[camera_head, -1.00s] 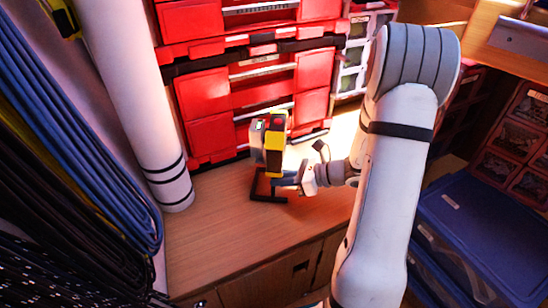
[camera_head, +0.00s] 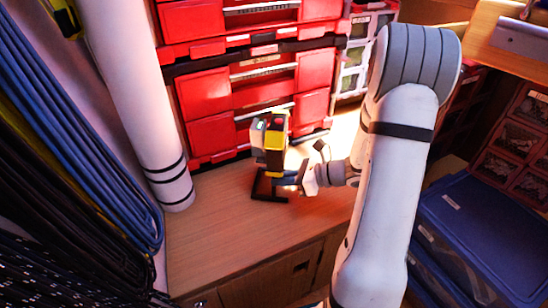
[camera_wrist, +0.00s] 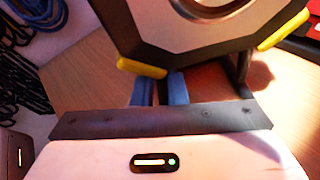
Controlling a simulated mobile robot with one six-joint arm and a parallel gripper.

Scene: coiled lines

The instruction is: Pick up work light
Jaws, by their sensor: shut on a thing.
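The work light (camera_head: 274,142), yellow and black with a dark foot frame, stands upright on the wooden worktop at the picture's centre, in front of the red drawer boxes. My gripper (camera_head: 287,181) reaches it from the right, low on the lamp, near its foot frame. In the wrist view the light's dark angular housing with yellow corners (camera_wrist: 140,42) fills the top. The blue fingertips of my gripper (camera_wrist: 160,90) are close together below the housing, shut on the work light. The exact part between them is hidden. The foot frame appears to rest on the worktop.
Red drawer boxes (camera_head: 208,95) stand close behind the light. A white tube (camera_head: 135,100) with black bands stands to the left, beside hanging coiled blue lines (camera_head: 85,150). Blue bins (camera_head: 475,225) lie at right. The worktop's front left (camera_head: 215,235) is clear.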

